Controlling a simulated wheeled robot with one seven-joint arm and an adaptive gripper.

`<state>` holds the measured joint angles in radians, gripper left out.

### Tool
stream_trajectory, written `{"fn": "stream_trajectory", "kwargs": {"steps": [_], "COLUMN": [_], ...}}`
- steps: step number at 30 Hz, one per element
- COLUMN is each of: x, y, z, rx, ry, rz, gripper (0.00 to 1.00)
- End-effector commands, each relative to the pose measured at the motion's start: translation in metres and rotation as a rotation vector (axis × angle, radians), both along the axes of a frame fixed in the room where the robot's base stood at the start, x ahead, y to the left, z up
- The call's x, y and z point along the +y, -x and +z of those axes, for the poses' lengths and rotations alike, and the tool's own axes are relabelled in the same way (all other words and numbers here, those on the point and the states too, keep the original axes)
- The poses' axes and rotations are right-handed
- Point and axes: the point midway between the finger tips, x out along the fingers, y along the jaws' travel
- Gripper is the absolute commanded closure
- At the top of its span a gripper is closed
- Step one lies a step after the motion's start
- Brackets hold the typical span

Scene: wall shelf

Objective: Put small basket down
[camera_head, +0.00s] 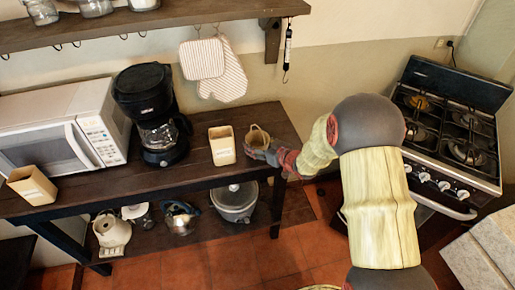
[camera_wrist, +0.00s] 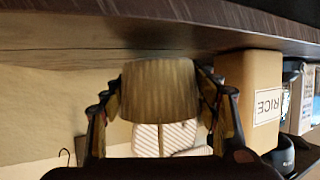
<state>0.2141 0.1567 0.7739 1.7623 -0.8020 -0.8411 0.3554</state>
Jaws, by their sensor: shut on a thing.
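The small basket (camera_head: 258,135) is light brown and sits at the right end of the dark wooden table (camera_head: 190,181) in the head view. My gripper (camera_head: 262,150) reaches it from the right. In the wrist view, which looks upside down, the ribbed basket (camera_wrist: 158,92) is between the two fingers of my gripper (camera_wrist: 164,98), which are shut on its sides. The basket looks roughly level. Its base is very close to the tabletop (camera_wrist: 95,33); I cannot tell whether it touches.
A tan box labelled RICE (camera_wrist: 247,97) stands beside the basket; it also shows in the head view (camera_head: 222,146). The coffee maker (camera_head: 152,112), microwave (camera_head: 62,125) and another tan box (camera_head: 32,185) are farther left. A stove (camera_head: 450,130) stands right.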

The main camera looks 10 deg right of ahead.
Motion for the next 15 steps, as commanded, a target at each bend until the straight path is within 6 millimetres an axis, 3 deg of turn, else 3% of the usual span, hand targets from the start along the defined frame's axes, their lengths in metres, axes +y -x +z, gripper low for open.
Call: {"fn": "stream_trajectory", "kwargs": {"steps": [2, 15], "x": [-0.0001, -0.0001], "y": [-0.0002, 0.0000], "z": [-0.0112, -0.0147], "rx": [-0.001, -0.002], "ry": [0.000, 0.000], "rz": [0.000, 0.000], "gripper": [0.69, 0.69]}}
